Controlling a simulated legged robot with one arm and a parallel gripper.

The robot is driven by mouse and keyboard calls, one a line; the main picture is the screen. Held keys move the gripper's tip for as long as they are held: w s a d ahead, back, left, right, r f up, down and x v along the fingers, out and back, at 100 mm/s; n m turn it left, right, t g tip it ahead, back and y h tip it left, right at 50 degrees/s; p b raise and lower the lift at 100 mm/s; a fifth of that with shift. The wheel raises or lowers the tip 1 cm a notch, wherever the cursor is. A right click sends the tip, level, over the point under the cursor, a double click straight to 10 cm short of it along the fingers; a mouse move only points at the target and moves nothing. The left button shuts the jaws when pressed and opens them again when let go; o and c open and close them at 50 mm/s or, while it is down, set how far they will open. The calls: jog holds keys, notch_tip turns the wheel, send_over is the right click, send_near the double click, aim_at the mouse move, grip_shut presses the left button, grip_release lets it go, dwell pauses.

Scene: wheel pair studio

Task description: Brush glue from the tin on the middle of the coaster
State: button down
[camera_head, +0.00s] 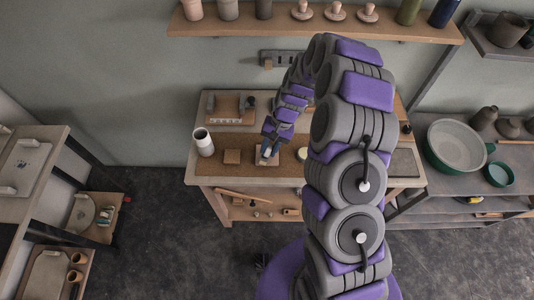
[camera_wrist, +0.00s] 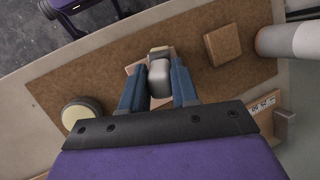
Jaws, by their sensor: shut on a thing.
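The square brown coaster (camera_wrist: 236,42) lies flat on the mat, to the right of the fingers in the wrist view, and left of my gripper (camera_head: 267,152) in the head view (camera_head: 232,156). A round tin with a cream top (camera_wrist: 82,113) stands at the left in the wrist view; it shows partly beside my arm in the head view (camera_head: 302,154).
A brown mat (camera_wrist: 110,75) covers the middle of the workbench. A white cup (camera_head: 203,142) stands left of the coaster. A wooden board with small items (camera_head: 230,108) lies at the back. The mat around the coaster is clear.

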jog(key=shift+w, duration=1.85)
jog(key=shift+s, duration=0.1)
jog(key=shift+s+p, duration=0.3)
jog(key=shift+s, duration=1.5)
jog(key=shift+w, duration=0.1)
jog(key=shift+w+d, duration=0.1)
jog(key=shift+w, duration=1.75)
